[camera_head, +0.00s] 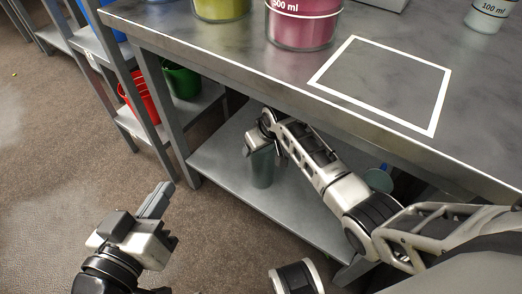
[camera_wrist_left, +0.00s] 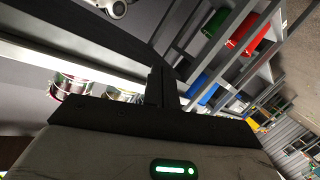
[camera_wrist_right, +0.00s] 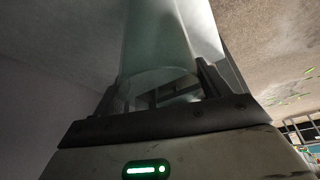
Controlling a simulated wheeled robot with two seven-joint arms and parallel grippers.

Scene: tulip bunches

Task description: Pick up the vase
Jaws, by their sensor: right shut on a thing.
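The vase (camera_head: 262,170) is a pale green, see-through cylinder. In the head view it is upright at the lower shelf, under the table top; I cannot tell whether its base touches the shelf. My right gripper (camera_head: 262,146) reaches under the table and is shut on the vase near its upper part. In the right wrist view the vase (camera_wrist_right: 158,45) stands between the two fingers (camera_wrist_right: 157,88). My left gripper (camera_head: 156,200) is away from the vase, in front of the rack over the floor. Its fingers (camera_wrist_left: 162,86) are together, with nothing between them.
The table top (camera_head: 220,50) has a white outlined square (camera_head: 385,82), empty inside. A pink container (camera_head: 303,25), a yellow-green one (camera_head: 220,8) and a clear beaker (camera_head: 490,15) stand behind. The lower shelf (camera_head: 225,160) is mostly clear. Red (camera_head: 138,100) and green (camera_head: 182,82) buckets sit left.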

